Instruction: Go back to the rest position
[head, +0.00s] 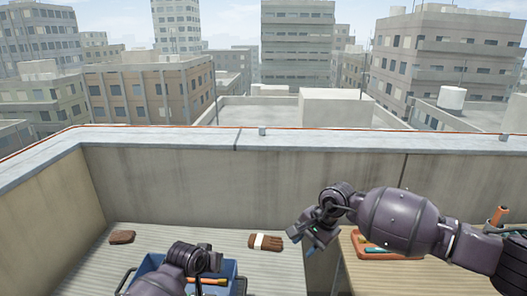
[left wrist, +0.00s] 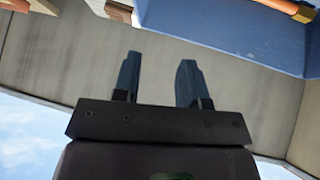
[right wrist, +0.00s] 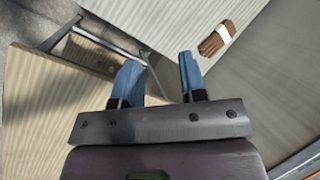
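My right gripper (head: 312,240) is held in the air near the gap between the grey ribbed surface and the wooden table. In the right wrist view its two blue fingers (right wrist: 157,80) are apart with nothing between them. My left gripper is over or beside the blue crate in the head view, its fingers hidden there. In the left wrist view its fingers (left wrist: 158,82) are apart and empty, with the blue crate (left wrist: 235,35) close by.
The blue crate (head: 227,268) holds a copper-coloured piece (head: 212,282). A brown banded bundle (head: 275,243) and a brown piece (head: 122,237) lie on the ribbed surface (head: 205,237). The wooden table (head: 352,272) carries a red tray (head: 363,241). A parapet wall (head: 250,180) runs behind.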

